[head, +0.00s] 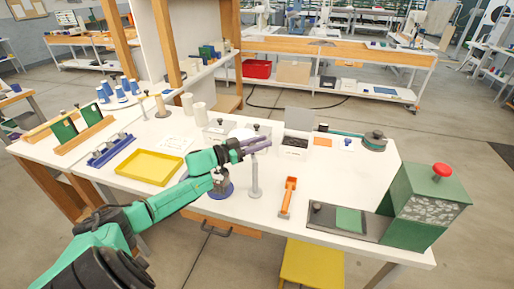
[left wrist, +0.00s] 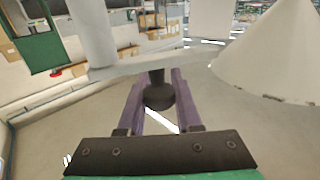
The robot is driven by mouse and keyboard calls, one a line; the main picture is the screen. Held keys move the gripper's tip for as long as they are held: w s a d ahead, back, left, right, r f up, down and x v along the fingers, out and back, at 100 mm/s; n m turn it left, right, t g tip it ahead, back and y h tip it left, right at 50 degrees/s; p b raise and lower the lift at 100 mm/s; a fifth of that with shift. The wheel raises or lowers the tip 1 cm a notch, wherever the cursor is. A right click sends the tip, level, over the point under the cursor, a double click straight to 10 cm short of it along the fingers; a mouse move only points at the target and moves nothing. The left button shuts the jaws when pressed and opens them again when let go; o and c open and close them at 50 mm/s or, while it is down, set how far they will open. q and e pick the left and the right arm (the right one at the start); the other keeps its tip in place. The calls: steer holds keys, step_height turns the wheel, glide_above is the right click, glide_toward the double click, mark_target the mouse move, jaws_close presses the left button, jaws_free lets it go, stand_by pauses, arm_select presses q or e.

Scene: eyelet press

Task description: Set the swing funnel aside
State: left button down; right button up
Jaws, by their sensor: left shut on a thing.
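My left gripper (head: 258,145) reaches in from the left over the middle of the white table. Its purple fingers (left wrist: 157,105) are shut on a dark round knob (left wrist: 158,92) in the left wrist view. The knob is on a pale grey bar that crosses that view. A white cone of the swing funnel (left wrist: 275,55) shows at the right of the wrist view, and a pale post (left wrist: 92,30) at the left. In the head view a grey post (head: 255,178) stands just below the gripper; the funnel is mostly hidden behind the gripper there. My right gripper is not in view.
A dark device on a blue round base (head: 222,188) stands left of the post. An orange-handled tool (head: 289,196) lies to the right, then the green press (head: 425,205) with a red button. A yellow tray (head: 150,167) and blue rack (head: 110,150) are at left.

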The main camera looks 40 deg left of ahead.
arm_select(q)
steer(key=shift+d+m+g+h+b, duration=0.35)
steer(key=shift+m+g+h+b, duration=0.35)
steer(key=shift+h+b, duration=0.35)
steer(key=shift+d+m+g+h+b, duration=0.35)
steer(key=shift+m+g+h+b, duration=0.25)
steer(key=shift+m+h+b, duration=0.4)
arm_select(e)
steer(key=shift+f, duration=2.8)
arm_select(q)
steer(key=c, duration=0.6)
jaws_free()
steer(key=shift+w, duration=0.1)
steer(key=p+v, duration=0.1)
steer(key=v, duration=1.3)
steer(key=shift+s+r, duration=0.1)
steer(key=shift+s, duration=0.15)
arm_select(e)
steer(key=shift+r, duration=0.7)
